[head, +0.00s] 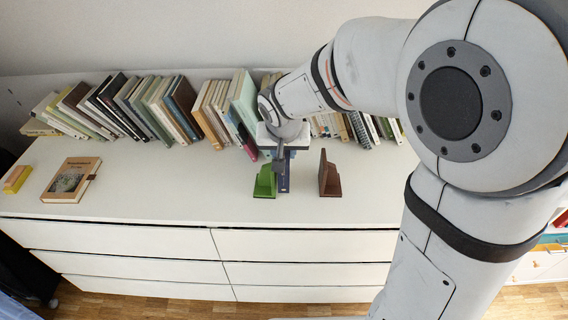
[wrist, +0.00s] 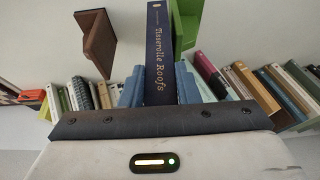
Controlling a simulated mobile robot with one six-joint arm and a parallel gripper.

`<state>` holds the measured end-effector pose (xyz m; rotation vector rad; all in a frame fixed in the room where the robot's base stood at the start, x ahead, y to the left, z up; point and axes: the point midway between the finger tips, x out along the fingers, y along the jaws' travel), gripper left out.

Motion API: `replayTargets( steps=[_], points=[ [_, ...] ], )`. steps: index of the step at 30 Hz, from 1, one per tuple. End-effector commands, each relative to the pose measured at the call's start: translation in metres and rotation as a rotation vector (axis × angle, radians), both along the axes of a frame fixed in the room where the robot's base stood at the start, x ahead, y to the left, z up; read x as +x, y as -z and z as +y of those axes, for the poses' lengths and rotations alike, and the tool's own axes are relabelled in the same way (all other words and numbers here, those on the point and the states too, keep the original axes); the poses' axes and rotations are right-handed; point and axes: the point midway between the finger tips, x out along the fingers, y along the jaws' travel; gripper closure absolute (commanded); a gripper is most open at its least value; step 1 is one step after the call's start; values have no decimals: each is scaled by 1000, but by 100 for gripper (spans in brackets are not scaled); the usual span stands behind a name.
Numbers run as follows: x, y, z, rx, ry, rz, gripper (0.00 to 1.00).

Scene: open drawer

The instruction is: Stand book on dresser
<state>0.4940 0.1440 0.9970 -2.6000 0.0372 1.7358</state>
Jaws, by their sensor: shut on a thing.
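A dark blue book (head: 284,183) stands upright on or just above the white dresser top (head: 220,192); contact at its foot is not clear. In the wrist view the book (wrist: 159,50) shows its spine with pale lettering. My gripper (head: 281,163) is shut on the book from above, with a finger on each side. A green bookend (head: 264,183) is close on the book's left in the head view; whether they touch is unclear. A brown bookend (head: 328,175) stands to the right, with a gap. In the wrist view the brown bookend (wrist: 99,42) is left and the green bookend (wrist: 184,25) right.
A long row of leaning books (head: 150,105) lines the back wall, partly hidden by my arm. A book with a picture cover (head: 71,180) lies flat at the left, near a yellow block (head: 17,179). The dresser top between it and the green bookend is clear.

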Motion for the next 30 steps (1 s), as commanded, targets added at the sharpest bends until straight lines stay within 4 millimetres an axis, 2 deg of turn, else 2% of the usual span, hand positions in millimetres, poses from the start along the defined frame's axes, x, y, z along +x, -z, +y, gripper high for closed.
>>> replayTargets(
  steps=[10,23,24,30],
  points=[
    [0,43,-1,0,1,0,100],
    [1,49,-1,2,1,-2,100],
    [0,49,-1,0,2,0,69],
    [0,48,-1,0,2,0,52]
  ],
)
